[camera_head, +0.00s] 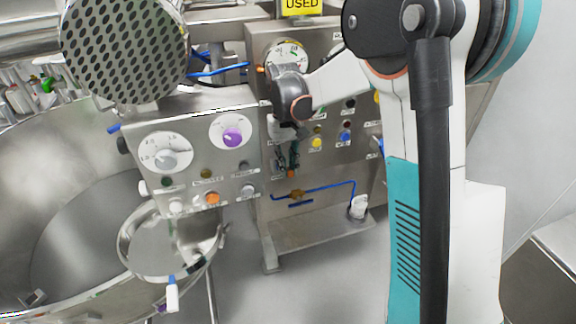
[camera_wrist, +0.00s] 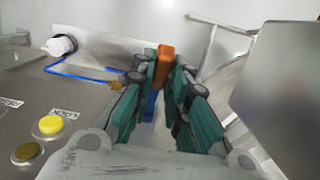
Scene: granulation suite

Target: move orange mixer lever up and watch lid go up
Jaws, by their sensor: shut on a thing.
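The orange lever (camera_wrist: 166,60) shows in the wrist view between the tips of my gripper (camera_wrist: 163,75), whose green fingers are closed on it. In the head view my gripper (camera_head: 288,158) points down in front of the right control panel. The orange tip (camera_head: 291,173) shows just below the fingers there. The rest of the lever is hidden by the fingers. The large steel mixer bowl (camera_head: 70,240) is at the left. I cannot clearly make out its lid.
The left control box (camera_head: 190,150) has dials, a purple knob (camera_head: 233,138) and an orange button (camera_head: 212,198). Yellow and blue buttons (camera_head: 345,137) sit right of my gripper. A blue hose (camera_head: 325,187) and a white fitting (camera_head: 359,206) lie below. A perforated cylinder (camera_head: 125,50) hangs upper left.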

